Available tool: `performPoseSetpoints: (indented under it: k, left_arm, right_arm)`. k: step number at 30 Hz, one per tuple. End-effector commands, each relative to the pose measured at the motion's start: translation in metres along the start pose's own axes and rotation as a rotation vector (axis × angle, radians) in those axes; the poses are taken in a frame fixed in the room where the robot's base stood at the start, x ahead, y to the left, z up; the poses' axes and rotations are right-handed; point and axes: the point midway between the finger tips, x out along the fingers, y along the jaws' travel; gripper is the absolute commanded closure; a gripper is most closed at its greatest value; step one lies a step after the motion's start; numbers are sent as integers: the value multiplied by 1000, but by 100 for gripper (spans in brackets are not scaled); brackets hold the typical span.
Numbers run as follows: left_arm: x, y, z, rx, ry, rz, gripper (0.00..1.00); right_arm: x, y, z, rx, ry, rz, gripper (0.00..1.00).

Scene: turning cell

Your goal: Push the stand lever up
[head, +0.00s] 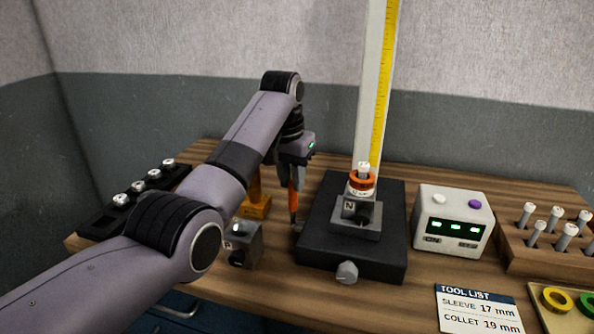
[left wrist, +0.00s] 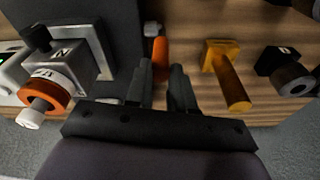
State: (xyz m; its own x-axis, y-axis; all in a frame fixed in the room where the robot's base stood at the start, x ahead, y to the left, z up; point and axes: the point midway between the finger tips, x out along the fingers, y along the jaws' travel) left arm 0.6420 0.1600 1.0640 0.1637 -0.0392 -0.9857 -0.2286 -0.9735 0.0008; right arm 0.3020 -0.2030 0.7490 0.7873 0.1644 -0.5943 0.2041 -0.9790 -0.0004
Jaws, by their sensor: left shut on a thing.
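The stand has a dark base (head: 335,262) and a tall pale column with a yellow scale (head: 380,90). The orange stand lever (head: 292,200) is at the left side of the base, standing about upright. It also shows in the left wrist view (left wrist: 161,58), between the fingertips. My left gripper (head: 294,182) comes down from above and is shut on the lever; its fingers partly hide it. A grey holder marked N (head: 350,208) sits on the base with an orange ring (head: 362,181) on top. My right gripper is not in view.
A yellow-orange post (head: 257,208) and a grey block (head: 243,247) stand just left of the stand. A dark rack (head: 110,222) is at far left. A white display box (head: 452,222), a wooden tool rack (head: 550,258) and a tool list card (head: 478,312) are to the right.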

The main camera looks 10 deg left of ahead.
Motion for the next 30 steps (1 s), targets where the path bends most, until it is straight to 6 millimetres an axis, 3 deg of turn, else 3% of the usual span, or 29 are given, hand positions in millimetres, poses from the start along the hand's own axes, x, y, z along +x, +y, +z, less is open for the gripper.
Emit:
performPoseSetpoints:
  k: [14, 15, 17, 26, 30]
  left_arm:
    - [1, -1, 1, 0, -6, 3, 100]
    - [1, -1, 1, 0, -6, 3, 67]
    - [1, -1, 1, 0, -6, 3, 52]
    - [-1, -1, 1, 0, -5, 2, 52]
    - [-15, -1, 0, 0, -2, 1, 52]
  right_arm:
    - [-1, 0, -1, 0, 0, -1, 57]
    - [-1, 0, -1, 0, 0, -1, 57]
    - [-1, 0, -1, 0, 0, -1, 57]
    - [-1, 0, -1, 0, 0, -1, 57]
    - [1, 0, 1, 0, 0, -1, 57]
